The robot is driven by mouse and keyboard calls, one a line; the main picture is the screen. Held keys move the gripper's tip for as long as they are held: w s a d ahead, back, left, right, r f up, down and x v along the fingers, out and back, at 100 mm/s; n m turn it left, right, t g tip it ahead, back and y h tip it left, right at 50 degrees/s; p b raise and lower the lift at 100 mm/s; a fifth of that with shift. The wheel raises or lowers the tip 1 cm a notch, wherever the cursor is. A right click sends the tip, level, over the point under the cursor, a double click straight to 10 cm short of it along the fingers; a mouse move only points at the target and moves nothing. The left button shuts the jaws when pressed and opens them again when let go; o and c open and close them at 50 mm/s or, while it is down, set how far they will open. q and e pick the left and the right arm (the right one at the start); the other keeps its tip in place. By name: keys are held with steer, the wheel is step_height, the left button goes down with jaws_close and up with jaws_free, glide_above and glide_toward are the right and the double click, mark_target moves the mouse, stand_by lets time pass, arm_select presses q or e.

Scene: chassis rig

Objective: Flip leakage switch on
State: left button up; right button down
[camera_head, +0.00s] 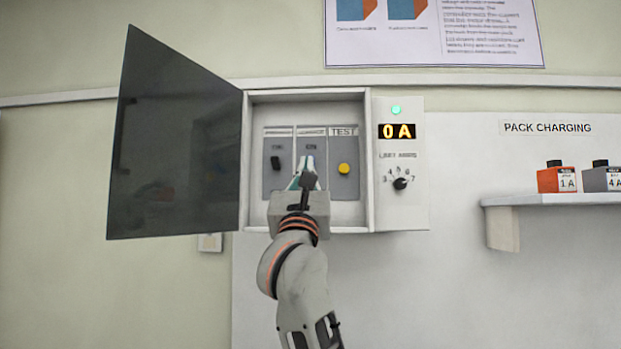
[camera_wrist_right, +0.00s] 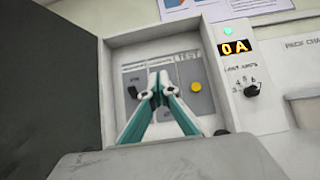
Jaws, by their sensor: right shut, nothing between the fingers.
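An open electrical box (camera_head: 368,150) hangs on the wall with three grey panels inside. The left panel has a black switch (camera_head: 275,163), which also shows in the right wrist view (camera_wrist_right: 133,92). The middle panel (camera_head: 312,145) is mostly covered by my right gripper (camera_head: 308,163), so its switch is hidden. The right panel, marked TEST, has a yellow button (camera_head: 344,168). In the right wrist view my right gripper (camera_wrist_right: 158,80) is shut and empty, its fingertips in front of the middle panel; contact cannot be told. My left gripper is not in view.
The dark door (camera_head: 175,150) stands open to the left. Beside the box, a side panel shows a green light (camera_head: 396,110), a 0 A display (camera_head: 398,131) and a black knob (camera_head: 400,184). A shelf (camera_head: 550,200) at right holds an orange pack (camera_head: 556,180) and a grey pack (camera_head: 597,180).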

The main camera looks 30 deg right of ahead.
steer(key=shift+s+a+r, duration=0.2)
steer(key=shift+s+a, duration=0.05)
steer(key=shift+s, duration=0.35)
steer(key=shift+s+a+r, duration=0.15)
steer(key=shift+s+a, duration=0.1)
steer(key=shift+s, duration=0.3)
